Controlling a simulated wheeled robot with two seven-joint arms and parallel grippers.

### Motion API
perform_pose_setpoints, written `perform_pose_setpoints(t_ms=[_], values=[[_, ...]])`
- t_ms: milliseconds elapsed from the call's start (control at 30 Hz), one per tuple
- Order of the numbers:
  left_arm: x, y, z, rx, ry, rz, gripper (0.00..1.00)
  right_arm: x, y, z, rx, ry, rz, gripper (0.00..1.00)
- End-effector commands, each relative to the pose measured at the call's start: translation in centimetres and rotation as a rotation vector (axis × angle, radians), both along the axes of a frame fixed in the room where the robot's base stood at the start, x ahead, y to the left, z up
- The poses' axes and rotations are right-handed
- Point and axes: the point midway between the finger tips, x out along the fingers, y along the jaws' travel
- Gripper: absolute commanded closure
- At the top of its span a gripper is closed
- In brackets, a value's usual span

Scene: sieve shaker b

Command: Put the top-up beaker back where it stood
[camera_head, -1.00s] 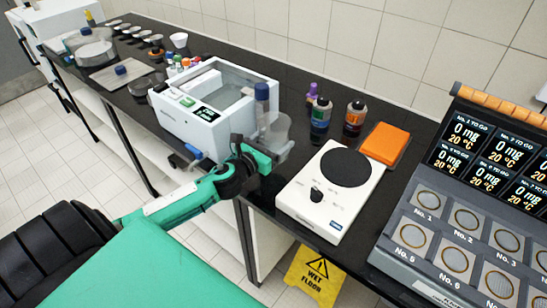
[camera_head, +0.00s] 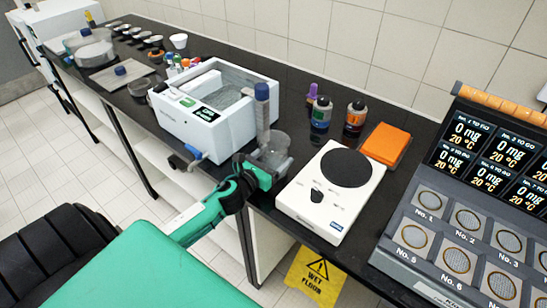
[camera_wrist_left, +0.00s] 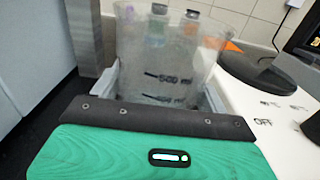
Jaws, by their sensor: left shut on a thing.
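The top-up beaker (camera_head: 274,146) is clear plastic with dark volume marks, which show in the left wrist view (camera_wrist_left: 165,75). My left gripper (camera_head: 268,168) is shut on it. The beaker is upright at the front of the dark bench (camera_head: 262,194), between the white water bath (camera_head: 200,142) and the white hotplate (camera_head: 300,196). I cannot tell whether its base touches the bench. My right gripper is not in view.
A blue-capped column (camera_head: 262,108) stands at the water bath's right front corner, close to the beaker. Two dark-capped bottles (camera_head: 320,116) (camera_head: 354,118) and an orange block (camera_head: 386,144) stand behind. A multi-station panel (camera_head: 460,220) fills the right.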

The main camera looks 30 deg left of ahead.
Motion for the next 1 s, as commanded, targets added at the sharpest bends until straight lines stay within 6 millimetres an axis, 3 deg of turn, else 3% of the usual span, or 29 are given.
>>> perform_pose_setpoints(t_ms=[133,167,267,667,1000], values=[[0.0,0.0,-0.4,0.000,0.000,0.000,0.66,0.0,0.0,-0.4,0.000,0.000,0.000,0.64],[0.0,0.0,-0.3,0.000,0.000,0.000,0.20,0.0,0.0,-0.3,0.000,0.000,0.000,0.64],[0.0,0.0,-0.3,-0.001,0.000,0.000,0.02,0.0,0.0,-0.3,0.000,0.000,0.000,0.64],[-0.2,0.0,0.0,0.000,0.001,0.000,0.02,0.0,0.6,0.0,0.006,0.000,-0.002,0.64],[-5.0,0.4,-0.3,0.000,0.003,0.000,0.02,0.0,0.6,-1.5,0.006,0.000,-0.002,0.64]])
